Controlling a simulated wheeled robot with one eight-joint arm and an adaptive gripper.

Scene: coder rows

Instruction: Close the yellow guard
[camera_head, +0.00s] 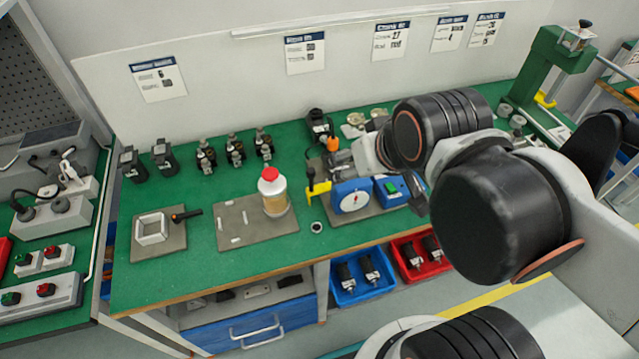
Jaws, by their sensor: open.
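A yellow guard-like piece (317,188) stands at the left end of a blue box with a white dial (351,197), on a grey plate on the green bench. It has an upright part and a wider top; I cannot tell its hinge or exact angle.
A blue box with a green button (391,191) adjoins the dial box. Several dark fittings (235,150) line the back. A green press (550,65) with another yellow part (545,100) stands at right.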

